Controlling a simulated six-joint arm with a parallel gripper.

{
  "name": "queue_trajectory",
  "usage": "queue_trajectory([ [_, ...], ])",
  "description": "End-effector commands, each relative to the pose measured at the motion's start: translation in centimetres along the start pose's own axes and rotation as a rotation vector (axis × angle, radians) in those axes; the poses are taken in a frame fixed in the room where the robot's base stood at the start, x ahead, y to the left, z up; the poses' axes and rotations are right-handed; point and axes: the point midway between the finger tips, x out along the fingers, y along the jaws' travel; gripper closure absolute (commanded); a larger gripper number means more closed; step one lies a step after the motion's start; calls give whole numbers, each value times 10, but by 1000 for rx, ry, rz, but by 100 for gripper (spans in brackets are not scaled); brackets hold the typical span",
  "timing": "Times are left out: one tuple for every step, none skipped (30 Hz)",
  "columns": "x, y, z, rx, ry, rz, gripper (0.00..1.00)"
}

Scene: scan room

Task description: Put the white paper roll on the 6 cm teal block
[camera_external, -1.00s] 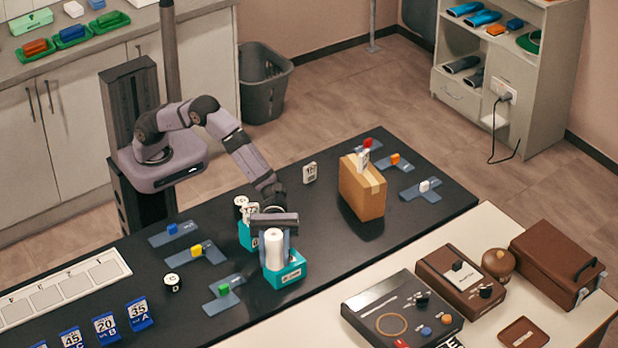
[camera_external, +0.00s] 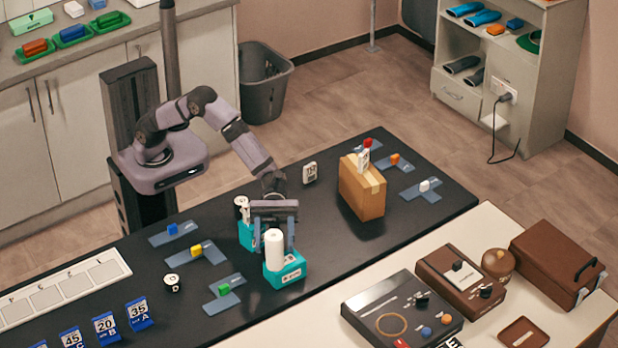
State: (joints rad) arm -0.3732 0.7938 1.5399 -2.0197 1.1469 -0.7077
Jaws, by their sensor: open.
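The white paper roll (camera_external: 274,251) stands upright on the front teal block (camera_external: 286,274). A second teal block (camera_external: 246,238) is just behind it to the left, with a small white and black item (camera_external: 241,207) at its top. Block heights cannot be read at this size. My gripper (camera_external: 274,230) is open, with its fingers pointing down. It is just above and behind the roll's top in this view, and the roll appears free of it. My gripper partly hides the rear teal block.
A cardboard box (camera_external: 362,190) stands to the right on the black table. Grey-blue plates with small coloured blocks (camera_external: 223,290) lie left of the roll. A small white and black round item (camera_external: 172,281) is nearby. The table right of the front block is clear.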

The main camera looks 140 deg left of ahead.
Motion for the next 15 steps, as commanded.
queue_trajectory([
  [0,0,9,4,-1,0,45],
  [0,0,14,3,-1,0,45],
  [0,0,20,3,0,0,45],
  [0,0,24,2,0,0,45],
  [0,0,28,2,0,0,45],
  [0,0,33,2,0,0,45],
  [0,0,36,1,0,0,45],
  [0,0,39,0,0,0,45],
  [0,0,42,1,1,0,45],
  [0,0,44,0,1,0,45],
  [0,0,46,0,2,0,45],
  [0,0,47,-1,2,0,45],
  [0,0,48,-2,3,0,45],
  [0,0,49,-2,3,0,45],
  [0,0,50,-2,3,0,45],
])
